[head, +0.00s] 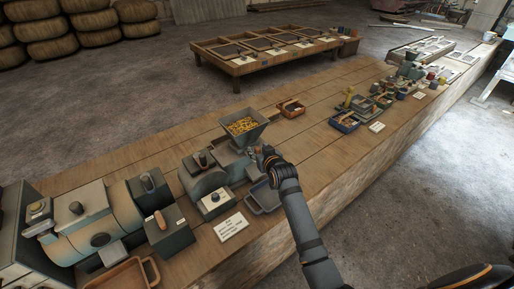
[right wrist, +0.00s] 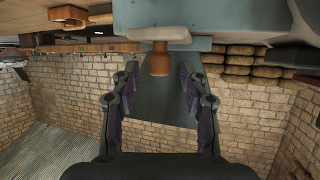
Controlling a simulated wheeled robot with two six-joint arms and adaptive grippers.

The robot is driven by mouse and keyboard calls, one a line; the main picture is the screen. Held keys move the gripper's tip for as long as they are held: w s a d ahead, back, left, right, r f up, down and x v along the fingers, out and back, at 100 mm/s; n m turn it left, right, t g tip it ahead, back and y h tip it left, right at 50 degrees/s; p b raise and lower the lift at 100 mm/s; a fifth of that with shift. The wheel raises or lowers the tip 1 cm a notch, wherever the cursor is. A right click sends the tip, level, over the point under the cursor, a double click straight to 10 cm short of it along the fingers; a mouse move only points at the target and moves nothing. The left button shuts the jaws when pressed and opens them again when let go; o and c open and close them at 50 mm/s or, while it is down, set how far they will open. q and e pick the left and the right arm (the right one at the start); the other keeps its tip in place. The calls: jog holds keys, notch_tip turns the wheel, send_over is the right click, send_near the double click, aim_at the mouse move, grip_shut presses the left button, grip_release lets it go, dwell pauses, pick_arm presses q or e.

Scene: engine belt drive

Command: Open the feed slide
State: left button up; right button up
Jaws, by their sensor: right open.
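A grey machine (head: 205,180) stands on the long wooden bench, with a square hopper (head: 243,127) of yellow pieces on top. My right gripper (head: 268,155) is at the machine's right side, just below the hopper. In the right wrist view my right gripper (right wrist: 159,82) is open. A brown round knob (right wrist: 158,62) on a pale plate (right wrist: 158,34) sits between and a little ahead of the two fingers, with a gap on each side. The plate looks like the feed slide's end. In the head view the knob is hidden by my gripper. My left gripper is not in view.
A grey tray (head: 264,199) and a white label card (head: 231,227) lie in front of the machine. A dark box with a lever (head: 170,236) stands to its left. Small bins (head: 345,122) sit farther along the bench. The bench between has free room.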

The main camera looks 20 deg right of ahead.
jog(key=shift+x, duration=1)
jog(key=shift+c, duration=0.5)
grip_shut()
